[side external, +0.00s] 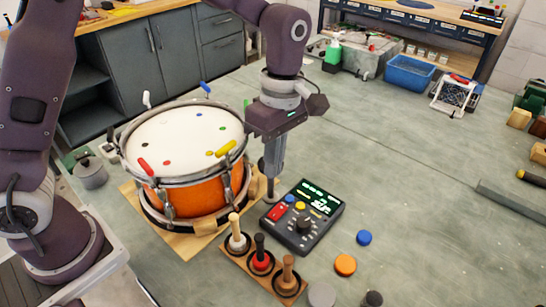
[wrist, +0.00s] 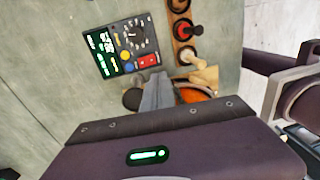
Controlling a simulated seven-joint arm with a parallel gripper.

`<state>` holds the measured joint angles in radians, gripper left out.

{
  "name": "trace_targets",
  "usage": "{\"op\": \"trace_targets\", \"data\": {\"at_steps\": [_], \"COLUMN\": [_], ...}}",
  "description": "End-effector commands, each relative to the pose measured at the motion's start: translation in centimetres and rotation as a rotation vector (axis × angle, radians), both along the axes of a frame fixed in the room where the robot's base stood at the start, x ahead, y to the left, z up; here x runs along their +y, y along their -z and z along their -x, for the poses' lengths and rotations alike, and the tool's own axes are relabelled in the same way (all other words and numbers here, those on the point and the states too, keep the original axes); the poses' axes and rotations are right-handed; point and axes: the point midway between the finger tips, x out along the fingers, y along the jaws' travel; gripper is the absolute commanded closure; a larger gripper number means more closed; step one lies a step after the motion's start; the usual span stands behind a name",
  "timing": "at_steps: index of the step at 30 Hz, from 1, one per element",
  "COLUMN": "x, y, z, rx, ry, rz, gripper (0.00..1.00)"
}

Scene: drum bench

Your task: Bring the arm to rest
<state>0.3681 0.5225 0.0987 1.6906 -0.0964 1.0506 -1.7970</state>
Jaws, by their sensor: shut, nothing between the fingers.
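My gripper (side external: 271,172) points straight down between the drum and the control box, with its fingers shut and empty. In the wrist view the closed fingers (wrist: 157,92) show just above the gripper body. The orange drum (side external: 185,199) with a white head stands on a wooden board (side external: 147,212) to the left of my gripper. The dark control box (side external: 322,211), with a lit green display and coloured buttons, lies to the right; it also shows in the wrist view (wrist: 117,72). I cannot tell how high the fingertips are above the bench.
A wooden rack (side external: 235,257) with several upright handles stands in front of my gripper. A blue disc (side external: 364,237), an orange disc (side external: 345,264) and a grey disc (side external: 321,295) lie at the right front. A blue bin (side external: 409,73) stands farther back.

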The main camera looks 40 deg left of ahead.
Motion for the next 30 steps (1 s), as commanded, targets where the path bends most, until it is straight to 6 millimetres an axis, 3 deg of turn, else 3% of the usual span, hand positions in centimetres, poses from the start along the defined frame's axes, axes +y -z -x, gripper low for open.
{"op": "trace_targets", "data": {"at_steps": [4,14,17,20,24,27,30], "x": [0.0,0.0,1.0,3.8,8.0,10.0,11.1], "y": [-1.2,-1.4,-3.3,-7.8,-12.4,-13.2,-12.7], "z": [0.1,0.2,0.9,3.5,10.0,14.5,17.6], "rx": [-0.001,-0.001,-0.038,-0.147,-0.341,-0.436,-0.477], "ry": [0.001,0.003,0.082,0.326,0.807,1.122,1.360], "rz": [0.000,0.000,0.025,0.068,0.033,-0.068,-0.183], "gripper": [1.00,1.00,1.00,1.00,1.00,1.00,1.00]}}
